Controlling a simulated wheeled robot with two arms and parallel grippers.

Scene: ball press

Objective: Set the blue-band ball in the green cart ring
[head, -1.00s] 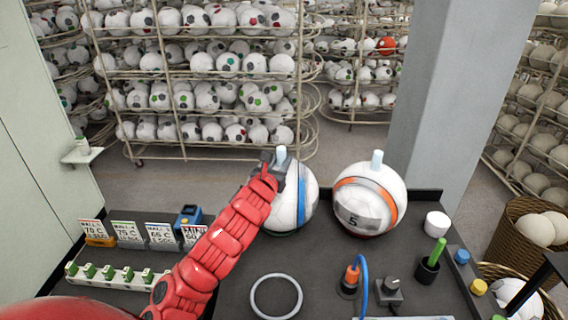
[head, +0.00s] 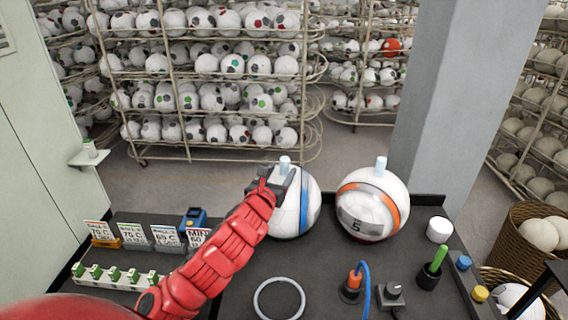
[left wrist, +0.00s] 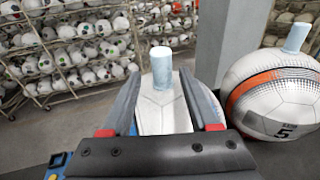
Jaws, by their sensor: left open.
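The blue-band ball (head: 297,208) is white with a blue stripe and a pale blue peg (head: 285,163) on top. It stands at the back of the dark table. My left gripper (head: 279,178) is open at the ball's upper left, close to the peg. In the left wrist view the open fingers (left wrist: 161,78) point toward the peg (left wrist: 161,66), which shows between them, with the ball (left wrist: 163,110) below it. I cannot tell whether they touch. No green cart ring is recognisable; a pale ring (head: 279,298) lies at the table's front. My right gripper is not in view.
An orange-band ball (head: 371,205) with its own peg stands close on the right. Cards (head: 135,236) stand left.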

